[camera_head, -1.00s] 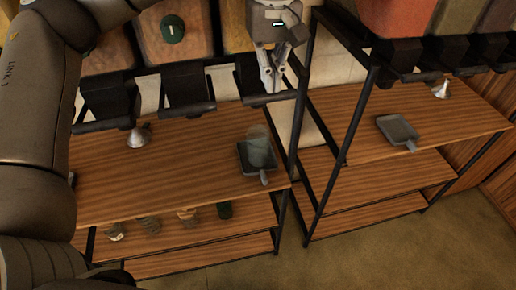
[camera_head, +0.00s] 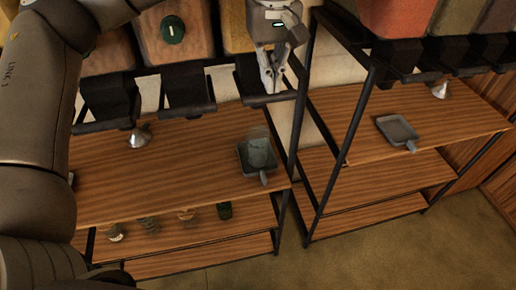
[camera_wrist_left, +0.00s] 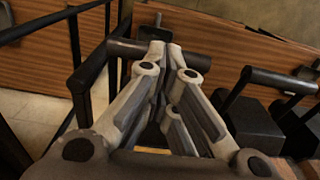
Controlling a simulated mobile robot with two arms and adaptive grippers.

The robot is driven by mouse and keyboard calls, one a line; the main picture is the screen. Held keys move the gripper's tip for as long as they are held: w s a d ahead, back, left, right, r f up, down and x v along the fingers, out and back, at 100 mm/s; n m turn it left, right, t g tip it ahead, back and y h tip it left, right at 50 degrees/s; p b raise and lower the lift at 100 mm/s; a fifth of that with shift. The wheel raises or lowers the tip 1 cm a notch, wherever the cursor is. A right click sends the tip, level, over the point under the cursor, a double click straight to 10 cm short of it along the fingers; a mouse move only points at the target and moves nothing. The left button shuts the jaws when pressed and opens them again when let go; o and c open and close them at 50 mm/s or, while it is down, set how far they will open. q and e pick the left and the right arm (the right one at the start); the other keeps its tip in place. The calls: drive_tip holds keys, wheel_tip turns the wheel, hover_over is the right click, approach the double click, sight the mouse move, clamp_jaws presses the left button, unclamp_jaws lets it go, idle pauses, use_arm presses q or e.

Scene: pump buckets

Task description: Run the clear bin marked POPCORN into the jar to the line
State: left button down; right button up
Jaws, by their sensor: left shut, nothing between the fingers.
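My left gripper (camera_head: 271,88) is shut and empty, fingertips at the black dispenser lever bar (camera_head: 266,99) in the head view. The left wrist view shows its fingertips (camera_wrist_left: 161,48) together over a dark bar (camera_wrist_left: 190,56); I cannot tell if they touch it. The clear jar (camera_head: 260,151) stands upright on a dark square tray (camera_head: 244,163) below that dispenser, with a dull grey-green look inside; its line is not readable. An orange-tan bin (camera_head: 237,28) is above, partly hidden by my gripper; no POPCORN marking is readable. My right gripper is out of view.
A bin with a green round label (camera_head: 173,30) is to the left. A metal funnel (camera_head: 138,137) stands on the left shelf (camera_head: 185,175). Several small jars (camera_head: 187,214) sit lower. Another tray (camera_head: 397,129) lies on the right shelf. Black frame posts (camera_head: 295,130) stand beside my gripper.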

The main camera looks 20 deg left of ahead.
use_arm(q)
drive_tip(key=shift+f, duration=0.4)
drive_tip(key=shift+f+b, duration=0.1)
drive_tip(key=shift+b, duration=0.2)
drive_tip(key=shift+f, duration=0.3)
drive_tip(key=shift+f+b, duration=0.1)
drive_tip(key=shift+b, duration=0.2)
